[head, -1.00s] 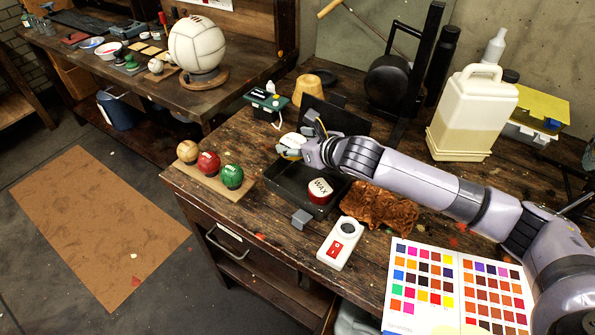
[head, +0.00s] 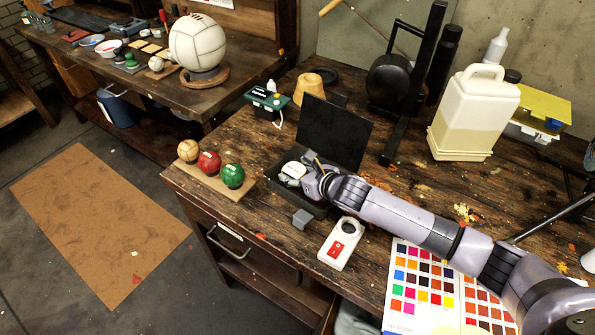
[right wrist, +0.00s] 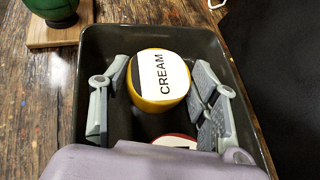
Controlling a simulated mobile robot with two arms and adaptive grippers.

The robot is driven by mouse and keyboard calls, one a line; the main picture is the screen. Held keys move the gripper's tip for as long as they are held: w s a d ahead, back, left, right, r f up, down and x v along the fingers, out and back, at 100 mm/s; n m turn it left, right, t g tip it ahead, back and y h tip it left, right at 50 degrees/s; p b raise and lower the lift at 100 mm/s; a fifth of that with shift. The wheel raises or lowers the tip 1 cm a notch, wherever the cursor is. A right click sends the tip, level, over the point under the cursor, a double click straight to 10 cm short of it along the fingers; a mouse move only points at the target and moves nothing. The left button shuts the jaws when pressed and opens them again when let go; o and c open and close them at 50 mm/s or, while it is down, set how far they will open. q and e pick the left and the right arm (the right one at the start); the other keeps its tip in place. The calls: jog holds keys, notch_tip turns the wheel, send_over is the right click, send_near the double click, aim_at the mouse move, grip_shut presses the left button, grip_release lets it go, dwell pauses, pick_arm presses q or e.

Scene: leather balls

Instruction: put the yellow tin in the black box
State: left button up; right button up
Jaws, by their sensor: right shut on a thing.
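The yellow tin (right wrist: 150,97), with a white lid label reading CREAM, is inside the black box (right wrist: 232,58) in the right wrist view. The tin also shows in the head view (head: 292,172). My right gripper (right wrist: 161,72) has its fingers down in the box on both sides of the tin and is shut on it. A red tin with a white top (right wrist: 174,140) is partly visible in the box near the gripper. The box's black lid (head: 334,130) stands open behind it in the head view. My left gripper is out of view.
A wooden stand with tan, red (head: 208,162) and green balls is left of the box. A grey block (head: 302,219) and a white device with a red switch (head: 342,243) are in front. A colour chart (head: 412,285) and cream jug (head: 472,115) are to the right.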

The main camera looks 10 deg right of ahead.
jog(key=o, duration=1)
jog(key=shift+f, duration=0.15)
jog(key=shift+c, duration=0.2)
jog(key=v, duration=1.2)
jog(key=shift+b, duration=0.45)
